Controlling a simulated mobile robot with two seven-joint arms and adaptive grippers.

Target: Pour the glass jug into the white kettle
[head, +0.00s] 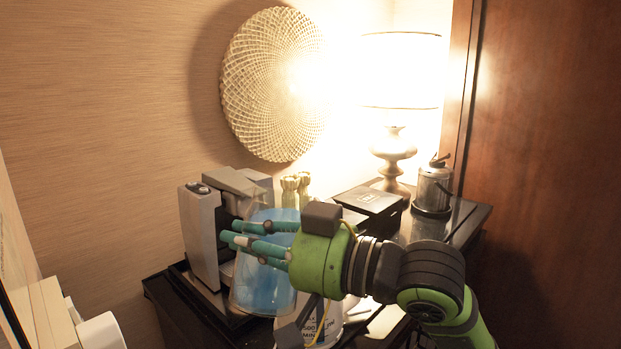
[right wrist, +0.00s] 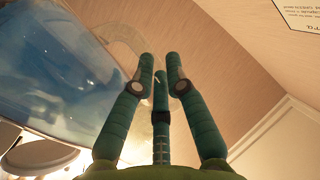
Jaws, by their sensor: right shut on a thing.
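The glass jug (head: 262,292) holds blue liquid and hangs in front of the coffee machine in the head view; it looks roughly upright. In the right wrist view the jug (right wrist: 60,70) fills the left side, and its clear handle runs between my fingers. My right gripper (head: 258,240) is shut on the jug; its teal fingers also show in the right wrist view (right wrist: 160,75). The white kettle (head: 330,328), with dark printing, stands low beneath my right wrist, just right of the jug. My wrist hides its upper part. My left gripper is not in view.
A grey coffee machine (head: 203,235) stands on a black tray behind the jug. A black box (head: 367,200), a lit lamp (head: 393,150) and a metal canister (head: 433,188) stand further back and right. A dark wooden panel (head: 550,160) bounds the right side.

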